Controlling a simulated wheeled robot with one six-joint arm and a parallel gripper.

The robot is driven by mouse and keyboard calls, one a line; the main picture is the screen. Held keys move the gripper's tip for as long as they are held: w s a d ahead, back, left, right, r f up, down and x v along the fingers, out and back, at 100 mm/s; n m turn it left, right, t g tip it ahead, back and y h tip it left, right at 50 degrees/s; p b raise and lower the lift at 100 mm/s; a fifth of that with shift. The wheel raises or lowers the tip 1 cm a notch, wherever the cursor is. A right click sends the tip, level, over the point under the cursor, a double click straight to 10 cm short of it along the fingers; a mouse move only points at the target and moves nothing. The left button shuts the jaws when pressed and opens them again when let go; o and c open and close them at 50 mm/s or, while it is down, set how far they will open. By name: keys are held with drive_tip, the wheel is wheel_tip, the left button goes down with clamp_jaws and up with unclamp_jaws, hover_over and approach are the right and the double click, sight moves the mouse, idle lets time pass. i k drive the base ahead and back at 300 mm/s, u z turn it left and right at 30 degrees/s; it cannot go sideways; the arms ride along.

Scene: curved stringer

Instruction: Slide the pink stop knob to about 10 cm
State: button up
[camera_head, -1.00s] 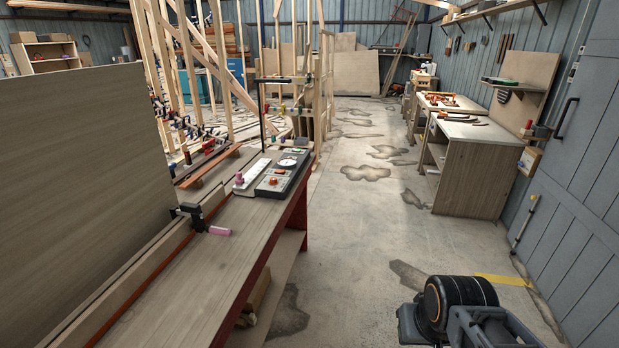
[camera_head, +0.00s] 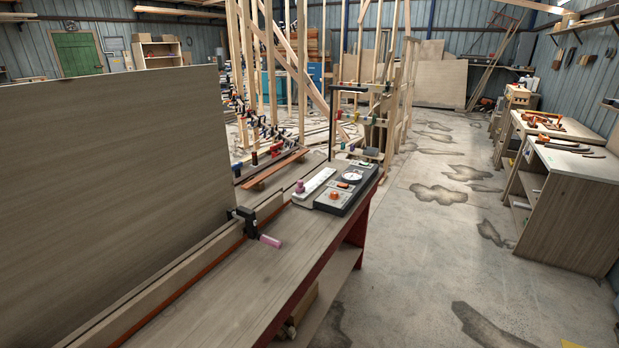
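A small pink-purple knob (camera_head: 300,186) stands at the near-left end of a white strip (camera_head: 315,184) on the bench. The strip lies beside a grey control panel (camera_head: 346,188) with a round dial and orange knobs. Any scale marks on the strip are too small to read. A second pink part, a handle (camera_head: 271,241), sticks out from a black clamp-like block (camera_head: 243,219) on the wooden fence, nearer to me. I cannot tell from the frame which pink part is the stop knob. My gripper is not in view.
The long workbench (camera_head: 235,297) has a clear top in front of the panel. A tall wooden panel (camera_head: 110,190) stands along its left. A black post (camera_head: 331,125) rises behind the control panel. Open concrete floor (camera_head: 430,240) lies to the right, with side benches (camera_head: 575,190) beyond.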

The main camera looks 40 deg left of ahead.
sight(300, 188)
drive_tip(key=u, duration=0.2)
drive_tip(key=i, duration=1.9)
drive_tip(key=u, duration=1.05)
drive_tip(key=i, duration=1)
drive_tip(key=u, duration=1.65)
drive_tip(key=i, duration=0.5)
drive_tip(key=u, duration=0.35)
